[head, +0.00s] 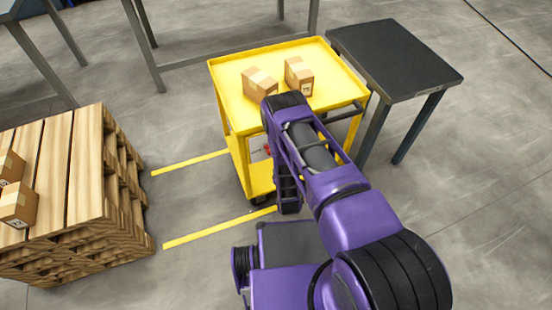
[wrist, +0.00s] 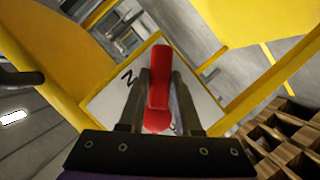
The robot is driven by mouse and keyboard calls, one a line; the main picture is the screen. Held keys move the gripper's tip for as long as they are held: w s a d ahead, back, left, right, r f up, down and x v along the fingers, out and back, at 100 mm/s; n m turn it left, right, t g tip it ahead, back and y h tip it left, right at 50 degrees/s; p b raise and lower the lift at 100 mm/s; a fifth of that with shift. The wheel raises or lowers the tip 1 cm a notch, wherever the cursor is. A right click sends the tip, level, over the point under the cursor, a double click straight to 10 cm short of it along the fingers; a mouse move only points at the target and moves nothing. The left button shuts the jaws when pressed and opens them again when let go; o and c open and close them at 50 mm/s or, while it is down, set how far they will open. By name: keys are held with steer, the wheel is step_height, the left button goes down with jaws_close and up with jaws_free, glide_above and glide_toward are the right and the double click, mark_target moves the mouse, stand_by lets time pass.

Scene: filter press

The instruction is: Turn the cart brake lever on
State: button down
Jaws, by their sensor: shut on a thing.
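The yellow cart (head: 228,97) stands in the middle of the head view, with a white plate and a small red part (head: 267,150) on its near side. In the wrist view the red brake lever (wrist: 160,75) stands in front of the white plate (wrist: 109,98), which bears dark marks mostly hidden by my gripper. My gripper (wrist: 158,88) has one finger on each side of the lever and is shut on it. In the head view my arm covers part of the cart's near side, and the fingers cannot be made out.
Two cardboard boxes (head: 299,76) sit on the cart. A dark table (head: 395,58) stands close at its right. A wooden pallet stack (head: 75,180) with boxes is at the left. Yellow floor lines (head: 215,228) cross the clear floor between the stack and the cart.

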steer(key=shift+w+r, duration=0.1)
steer(key=shift+r, duration=0.05)
stand_by(0.4)
steer(key=c, duration=0.6)
jaws_free()
steer(key=shift+d, duration=0.1)
steer(key=shift+s, duration=0.2)
